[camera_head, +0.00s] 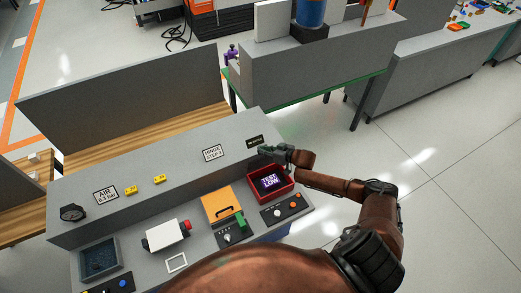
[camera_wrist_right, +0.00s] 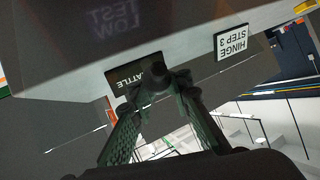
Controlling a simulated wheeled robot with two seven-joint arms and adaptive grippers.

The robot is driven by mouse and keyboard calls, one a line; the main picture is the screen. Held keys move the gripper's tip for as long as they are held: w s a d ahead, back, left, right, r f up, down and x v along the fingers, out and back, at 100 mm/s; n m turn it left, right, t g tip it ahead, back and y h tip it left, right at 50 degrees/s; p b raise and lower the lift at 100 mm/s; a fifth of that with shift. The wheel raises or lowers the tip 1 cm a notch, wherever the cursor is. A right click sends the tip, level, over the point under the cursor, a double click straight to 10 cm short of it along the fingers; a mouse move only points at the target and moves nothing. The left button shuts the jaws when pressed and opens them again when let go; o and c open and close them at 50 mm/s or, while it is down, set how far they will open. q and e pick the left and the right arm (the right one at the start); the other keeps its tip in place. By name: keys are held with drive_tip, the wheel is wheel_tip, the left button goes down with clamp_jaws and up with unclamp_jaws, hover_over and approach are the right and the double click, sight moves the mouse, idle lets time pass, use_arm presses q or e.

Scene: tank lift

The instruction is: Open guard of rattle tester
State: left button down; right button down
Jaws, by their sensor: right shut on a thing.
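The rattle tester (camera_head: 287,190) is a red box with a dark screen reading TEST LOW, at the right end of the grey bench in the head view. My right gripper (camera_head: 284,154) is at its back edge, in front of the RATTLE label (camera_head: 256,140). In the right wrist view my right gripper (camera_wrist_right: 160,86) is shut on a dark round knob-like piece, which partly covers the RATTLE label (camera_wrist_right: 126,80). The screen text (camera_wrist_right: 118,18) shows dimly there. The guard's outline is not clear, and I cannot tell how far it is open. My left gripper is not in view.
An orange-lidded box (camera_head: 219,204) with a green piece stands left of the tester, beside a white box (camera_head: 168,234) and a grey tray (camera_head: 98,260). A control panel with knobs (camera_head: 287,208) lies in front. The floor right of the bench is clear.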

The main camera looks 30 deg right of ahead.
drive_tip(key=shift+s+d+f, duration=0.3)
drive_tip(key=shift+d+f, duration=0.15)
drive_tip(key=shift+d, duration=0.15)
drive_tip(key=c, duration=2)
unclamp_jaws()
drive_tip(key=shift+o, duration=1.2)
drive_tip(key=shift+a, duration=0.1)
drive_tip(key=shift+w+a, duration=0.1)
drive_tip(key=shift+a+r, duration=0.1)
drive_tip(key=v, duration=1.2)
drive_tip(key=shift+w+r, duration=0.1)
